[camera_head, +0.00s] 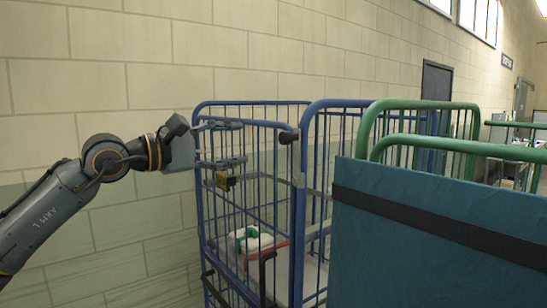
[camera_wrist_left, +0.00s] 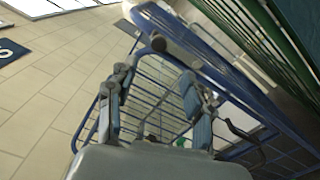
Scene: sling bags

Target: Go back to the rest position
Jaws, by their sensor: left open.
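My left gripper (camera_head: 240,143) reaches in from the left at the upper left side of a blue wire cage trolley (camera_head: 303,200). Its two fingers are spread apart with nothing between them. In the left wrist view the open fingers (camera_wrist_left: 155,88) point toward the same blue cage (camera_wrist_left: 215,67). In the head view the fingers overlap the cage's upper bars; I cannot tell whether they touch them. My right gripper is not in view.
A white and green item (camera_head: 252,240) lies inside the blue cage. A large teal panel with a black strap (camera_head: 430,235) stands at the right front, before green cage frames (camera_head: 425,106). A pale block wall (camera_head: 130,65) is behind. Free room lies left of the cage.

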